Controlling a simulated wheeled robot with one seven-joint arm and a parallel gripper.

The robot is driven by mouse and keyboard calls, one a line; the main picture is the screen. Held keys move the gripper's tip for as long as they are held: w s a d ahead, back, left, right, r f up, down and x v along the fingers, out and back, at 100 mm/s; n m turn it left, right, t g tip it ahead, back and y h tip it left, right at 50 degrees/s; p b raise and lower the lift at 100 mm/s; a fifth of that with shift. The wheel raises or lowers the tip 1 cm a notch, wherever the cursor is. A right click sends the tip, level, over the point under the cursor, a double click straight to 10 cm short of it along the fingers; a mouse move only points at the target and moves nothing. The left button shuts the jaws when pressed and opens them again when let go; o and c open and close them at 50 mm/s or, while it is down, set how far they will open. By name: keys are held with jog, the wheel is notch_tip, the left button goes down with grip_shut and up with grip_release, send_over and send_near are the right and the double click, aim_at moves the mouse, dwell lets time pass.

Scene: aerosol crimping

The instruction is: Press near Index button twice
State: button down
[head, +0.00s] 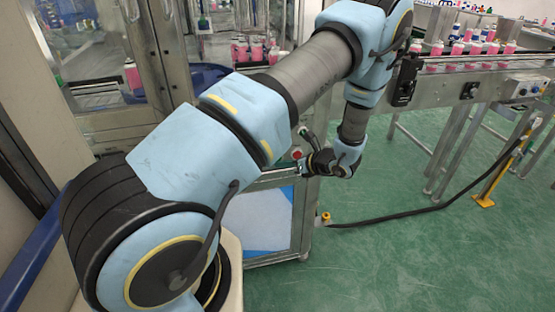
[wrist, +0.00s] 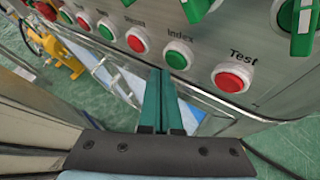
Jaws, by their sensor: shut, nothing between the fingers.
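The green Index button (wrist: 179,54) is on the grey metal control panel (wrist: 210,45) in the wrist view, under its printed label. My gripper (wrist: 160,74) is shut and empty, its two green fingers side by side. In that view the fingertips show just below and left of the Index button; I cannot tell whether they touch the panel. In the head view my gripper (head: 318,162) is at the front of the machine, mostly hidden by my wrist, and the Index button cannot be made out there.
A red button labelled Test (wrist: 232,77) is right of Index, and another red button (wrist: 138,39) is left. Green switches (wrist: 196,8) sit above. A conveyor (head: 450,66) with pink bottles stands at the right. A black hose (head: 400,217) crosses the green floor.

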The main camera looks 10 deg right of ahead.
jog(key=shift+w, duration=0.2)
dwell(0.4)
jog(key=shift+w, duration=0.25)
